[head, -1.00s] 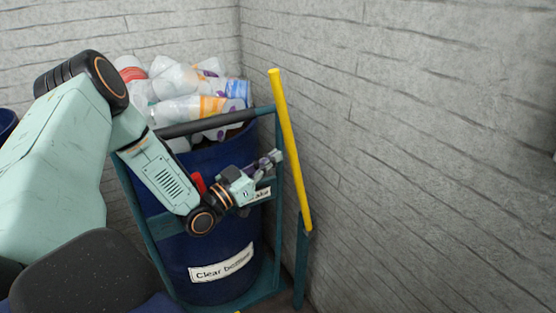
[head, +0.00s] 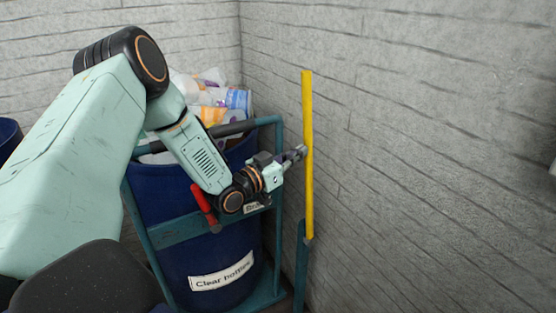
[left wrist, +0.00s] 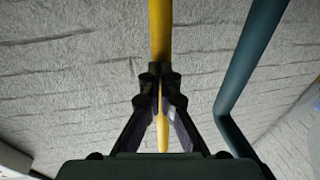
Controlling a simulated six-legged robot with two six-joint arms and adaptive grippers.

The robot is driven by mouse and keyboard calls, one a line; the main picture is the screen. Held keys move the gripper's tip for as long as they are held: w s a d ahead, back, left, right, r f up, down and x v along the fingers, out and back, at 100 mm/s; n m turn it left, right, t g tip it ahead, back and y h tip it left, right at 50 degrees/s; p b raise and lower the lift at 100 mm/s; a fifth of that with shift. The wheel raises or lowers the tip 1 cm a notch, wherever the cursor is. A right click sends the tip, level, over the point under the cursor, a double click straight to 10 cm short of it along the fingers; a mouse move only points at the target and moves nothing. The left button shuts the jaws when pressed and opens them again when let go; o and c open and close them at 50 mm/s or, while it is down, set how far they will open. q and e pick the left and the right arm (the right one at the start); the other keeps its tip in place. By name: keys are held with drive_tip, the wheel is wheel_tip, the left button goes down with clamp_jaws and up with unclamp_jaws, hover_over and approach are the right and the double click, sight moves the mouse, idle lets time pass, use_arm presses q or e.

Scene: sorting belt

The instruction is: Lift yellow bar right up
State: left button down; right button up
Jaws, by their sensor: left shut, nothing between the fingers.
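The yellow bar (head: 308,190) stands almost upright on top of a teal post (head: 301,265), close to the grey wall. My left gripper (head: 300,153) is at the bar's left side, around its middle, with its fingertips at or against it. In the left wrist view the bar (left wrist: 160,30) runs behind the fingertips (left wrist: 160,78), which are shut with nothing held between them. Part of the bar is hidden behind the fingers there. My right gripper is not in view.
A blue barrel (head: 215,272) labelled "Clear bottles", full of plastic bottles (head: 212,98), stands in a teal frame (head: 156,240) left of the bar. A red handle (head: 203,204) is on its front. The grey wall (head: 430,150) is close behind and right of the bar.

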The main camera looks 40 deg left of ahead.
sight(310, 148)
use_arm(q)
drive_tip(key=shift+g, duration=0.7)
drive_tip(key=shift+w+d+r, duration=0.1)
drive_tip(key=shift+w+d, duration=0.2)
drive_tip(key=shift+w, duration=0.4)
drive_tip(key=shift+w+d+r, duration=0.15)
drive_tip(key=shift+w+d, duration=0.1)
drive_tip(key=shift+w, duration=0.4)
drive_tip(key=shift+w+d+r, duration=0.1)
drive_tip(key=shift+w+d, duration=0.2)
drive_tip(key=shift+w, duration=0.4)
